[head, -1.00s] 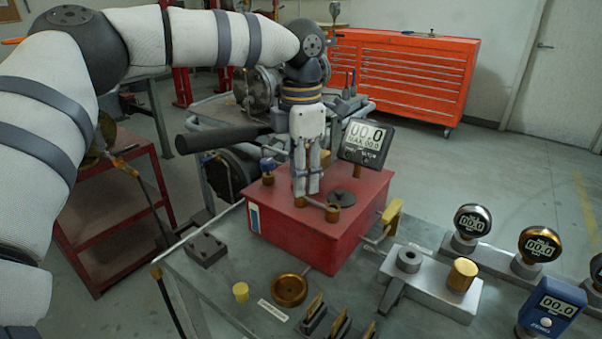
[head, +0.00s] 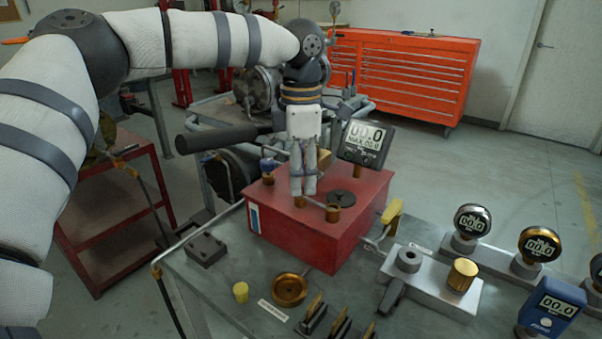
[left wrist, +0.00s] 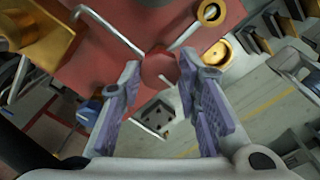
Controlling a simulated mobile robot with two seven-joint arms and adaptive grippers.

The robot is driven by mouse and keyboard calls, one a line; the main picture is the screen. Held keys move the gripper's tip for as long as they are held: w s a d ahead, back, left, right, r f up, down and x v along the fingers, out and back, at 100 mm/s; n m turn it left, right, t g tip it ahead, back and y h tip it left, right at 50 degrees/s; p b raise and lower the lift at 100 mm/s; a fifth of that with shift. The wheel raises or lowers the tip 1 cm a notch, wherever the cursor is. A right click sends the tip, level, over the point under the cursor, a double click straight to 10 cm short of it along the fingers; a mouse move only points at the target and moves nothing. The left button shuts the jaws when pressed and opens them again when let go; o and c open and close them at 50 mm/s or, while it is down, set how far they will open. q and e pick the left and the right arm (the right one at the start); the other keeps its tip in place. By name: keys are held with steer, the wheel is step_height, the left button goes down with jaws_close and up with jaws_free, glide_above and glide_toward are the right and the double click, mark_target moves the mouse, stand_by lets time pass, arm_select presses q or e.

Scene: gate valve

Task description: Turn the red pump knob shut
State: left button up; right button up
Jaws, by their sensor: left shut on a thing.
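The red pump (head: 300,237) is a box on the grey bench in the head view, with brass fittings, a dark round cap and a digital gauge (head: 364,143) on or behind its top. My left gripper (head: 304,192) points down over the pump's top, near its brass fittings. In the left wrist view a round red knob (left wrist: 160,68) lies between the fingertips of my left gripper (left wrist: 157,72), which is shut on it. In the head view the fingers hide the knob. My right gripper is in neither view.
A grey block with a brass cap (head: 462,274) stands right of the pump, beside several gauges. A brass dish (head: 289,289) and a yellow plug (head: 240,292) lie in front. A dark block (head: 205,249) is to the left.

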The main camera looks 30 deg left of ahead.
arm_select(q)
steer(key=o, duration=1.1)
steer(key=shift+o, duration=0.2)
steer(key=shift+r, duration=0.1)
step_height(320, 180, up, 12)
